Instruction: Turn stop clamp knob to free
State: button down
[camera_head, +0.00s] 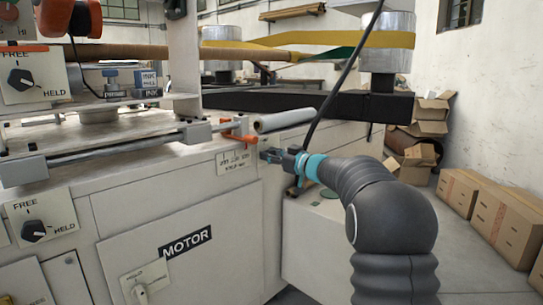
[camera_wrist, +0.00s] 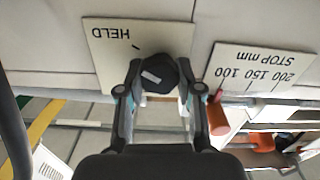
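The black knob (camera_wrist: 160,76) sits on a cream plate (camera_wrist: 97,57) marked HELD, upside down in the wrist view. The knob has a pale mark on its face; any FREE word is hidden. Beside it is a plate (camera_wrist: 258,62) with STOP mm and 100, 150, 200. My gripper (camera_wrist: 160,88) has one finger on each side of the knob. The left finger is close to it and a small gap shows at the right; contact is unclear. In the head view my gripper (camera_head: 272,155) is at the machine's corner, and this knob is hidden there.
Other FREE/HELD knobs are at upper left (camera_head: 20,79) and lower left (camera_head: 34,230). An orange lever (camera_head: 238,134) and a pale roller (camera_head: 284,120) lie just above my gripper. A black cable (camera_head: 338,85) hangs near it. Cardboard boxes (camera_head: 508,225) stand at right.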

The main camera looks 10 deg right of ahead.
dwell(0.3)
jog(key=n, duration=0.5)
jog(key=shift+a+n+p, duration=0.1)
jog(key=shift+n+p, duration=0.2)
jog(key=shift+n, duration=0.1)
jog(key=n+b, duration=0.1)
jog(key=n, duration=0.5)
jog(key=shift+s+f, duration=0.1)
jog(key=shift+f, duration=0.05)
jog(key=n, duration=0.6)
jog(key=shift+f+n+b, duration=0.1)
jog(key=shift+n+b, duration=0.2)
jog(key=shift+b, duration=0.05)
jog(key=n, duration=0.5)
jog(key=shift+f, duration=0.1)
jog(key=shift+n, duration=0.4)
jog(key=c, duration=0.7)
grip_release()
jog(key=shift+c, duration=0.2)
